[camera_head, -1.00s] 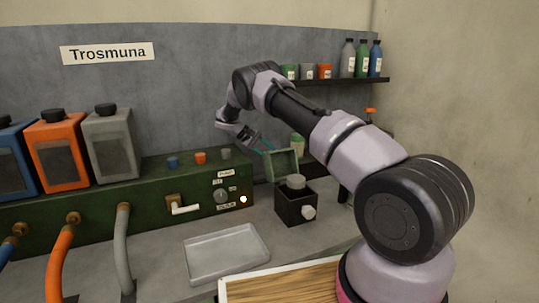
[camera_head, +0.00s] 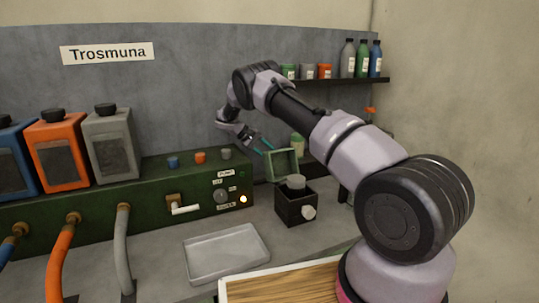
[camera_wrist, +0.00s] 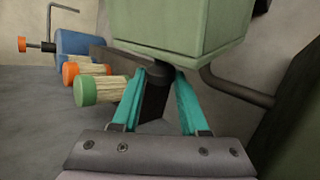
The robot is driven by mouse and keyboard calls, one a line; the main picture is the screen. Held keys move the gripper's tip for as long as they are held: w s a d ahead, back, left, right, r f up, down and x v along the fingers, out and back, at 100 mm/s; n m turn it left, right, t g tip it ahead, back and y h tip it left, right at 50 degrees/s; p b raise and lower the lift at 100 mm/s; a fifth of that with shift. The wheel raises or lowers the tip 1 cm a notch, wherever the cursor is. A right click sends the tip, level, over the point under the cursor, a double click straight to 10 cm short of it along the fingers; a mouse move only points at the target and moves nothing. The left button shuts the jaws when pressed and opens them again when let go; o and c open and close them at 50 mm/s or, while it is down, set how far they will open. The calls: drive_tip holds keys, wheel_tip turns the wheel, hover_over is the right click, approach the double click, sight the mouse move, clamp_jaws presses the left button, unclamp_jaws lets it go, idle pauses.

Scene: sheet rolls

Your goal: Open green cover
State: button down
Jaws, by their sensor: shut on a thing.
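The green cover (camera_head: 282,164) is a shallow pale-green box shape, raised and tilted behind the small black box (camera_head: 292,207) in the head view. The black box's top is uncovered and shows a grey round part (camera_head: 296,182). My gripper (camera_head: 265,148) reaches the cover's upper left side from behind. In the wrist view the cover (camera_wrist: 182,25) fills the top middle. The teal fingers of my gripper (camera_wrist: 162,78) are closed on a dark piece just under it, which seems to be its handle. The hinge is not clearly visible.
A grey tray (camera_head: 226,252) lies on the bench left of the black box. A dark green pump unit (camera_head: 150,200) with knob and lever stands behind. A shelf (camera_head: 340,80) with bottles is above right. Colour-ended cylinders (camera_wrist: 98,90) lie at left in the wrist view.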

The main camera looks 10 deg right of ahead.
drive_tip(key=s+r, duration=0.1)
drive_tip(key=s+r+t, duration=0.1)
drive_tip(key=r, duration=0.1)
drive_tip(key=s+r+m+t, duration=0.1)
drive_tip(key=shift+s+d+r+y, duration=0.3)
drive_tip(key=shift+d+r+y, duration=0.05)
drive_tip(key=shift+r+y, duration=0.05)
drive_tip(key=shift+c, duration=2.1)
unclamp_jaws()
drive_tip(key=v, duration=1)
drive_tip(key=shift+a+r, duration=0.2)
drive_tip(key=shift+a, duration=0.1)
drive_tip(key=shift+s, duration=0.1)
